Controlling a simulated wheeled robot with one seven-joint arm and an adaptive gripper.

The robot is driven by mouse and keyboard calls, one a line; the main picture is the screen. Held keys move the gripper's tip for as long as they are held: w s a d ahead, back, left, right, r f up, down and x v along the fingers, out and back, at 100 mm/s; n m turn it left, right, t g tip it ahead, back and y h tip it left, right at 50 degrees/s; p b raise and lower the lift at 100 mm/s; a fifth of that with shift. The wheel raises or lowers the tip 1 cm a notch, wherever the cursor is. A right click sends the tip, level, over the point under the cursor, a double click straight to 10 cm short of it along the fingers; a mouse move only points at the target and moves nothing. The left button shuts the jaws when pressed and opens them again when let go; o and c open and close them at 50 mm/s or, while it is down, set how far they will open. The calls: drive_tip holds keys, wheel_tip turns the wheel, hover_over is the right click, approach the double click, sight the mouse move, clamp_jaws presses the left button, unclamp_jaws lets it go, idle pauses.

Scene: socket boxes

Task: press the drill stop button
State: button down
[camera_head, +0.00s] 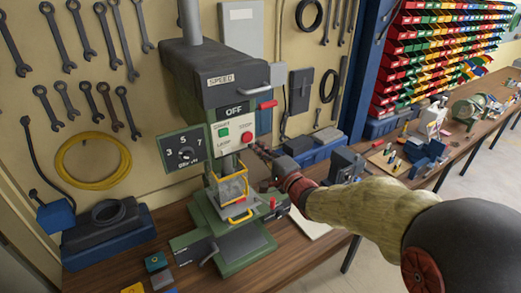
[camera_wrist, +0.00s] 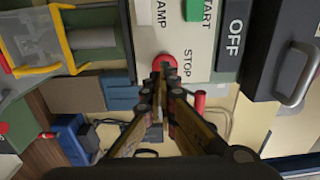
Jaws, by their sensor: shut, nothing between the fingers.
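The green and grey drill press (camera_head: 215,75) stands on the wooden bench with its panel facing me. The red stop button (camera_head: 247,137) sits on the white panel, right of the green start button (camera_head: 224,132). The display (camera_head: 234,112) above reads OFF.
A speed dial box (camera_head: 184,151) is left of the panel. A yellow guard (camera_head: 230,184) surrounds the drill's lower part. A red-tipped lever (camera_head: 266,105) projects right of the display. A blue box (camera_head: 310,150) and a vise (camera_head: 345,164) stand behind my arm.

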drive_tip(key=b+v, duration=0.1)
drive_tip(key=v, duration=0.9)
drive_tip(key=shift+s, duration=0.15)
drive_tip(key=shift+f, duration=0.15)
